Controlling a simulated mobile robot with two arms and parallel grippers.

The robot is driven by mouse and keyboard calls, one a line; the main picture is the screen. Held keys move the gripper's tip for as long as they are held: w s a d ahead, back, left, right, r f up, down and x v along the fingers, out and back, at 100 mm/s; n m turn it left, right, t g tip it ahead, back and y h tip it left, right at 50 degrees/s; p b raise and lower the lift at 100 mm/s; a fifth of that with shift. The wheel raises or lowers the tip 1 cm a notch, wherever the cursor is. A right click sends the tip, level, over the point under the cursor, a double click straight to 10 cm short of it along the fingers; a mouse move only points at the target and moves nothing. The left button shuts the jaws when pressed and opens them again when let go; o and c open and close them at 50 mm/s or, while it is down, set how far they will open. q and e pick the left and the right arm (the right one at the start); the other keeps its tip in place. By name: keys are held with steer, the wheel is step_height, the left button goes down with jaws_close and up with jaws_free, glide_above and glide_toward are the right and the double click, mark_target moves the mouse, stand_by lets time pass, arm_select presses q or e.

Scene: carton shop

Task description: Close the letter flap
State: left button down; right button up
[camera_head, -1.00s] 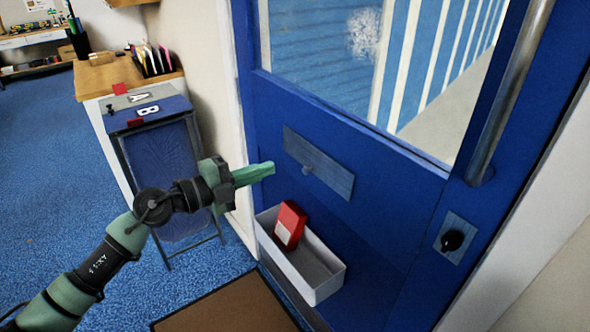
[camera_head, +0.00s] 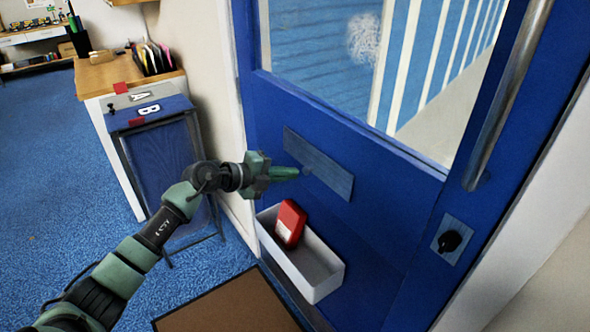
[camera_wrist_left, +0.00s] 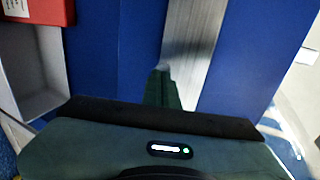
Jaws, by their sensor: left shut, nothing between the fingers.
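The letter flap (camera_head: 325,168) is a grey-blue metal plate on the blue door (camera_head: 390,200), below the glass. My right gripper is out of view.
A white box (camera_head: 318,270) holding a red packet (camera_head: 290,223) hangs on the door just below the flap. A door handle bar (camera_head: 510,90) and a black knob (camera_head: 451,240) are at right. A blue folding stand (camera_head: 160,160) stands at left.

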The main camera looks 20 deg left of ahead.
mark_target(310, 162)
arm_select(q)
steer(key=shift+w+d, duration=0.6)
steer(key=shift+w, duration=0.15)
steer(key=shift+f, duration=0.1)
steer(key=shift+w+d+f+t+h+b, duration=0.3)
steer(key=shift+f+b, duration=0.15)
steer(key=shift+b, duration=0.45)
steer(key=shift+r, duration=0.1)
steer(key=shift+s+r, duration=0.1)
steer(key=shift+r, duration=0.1)
steer(key=shift+a, duration=0.15)
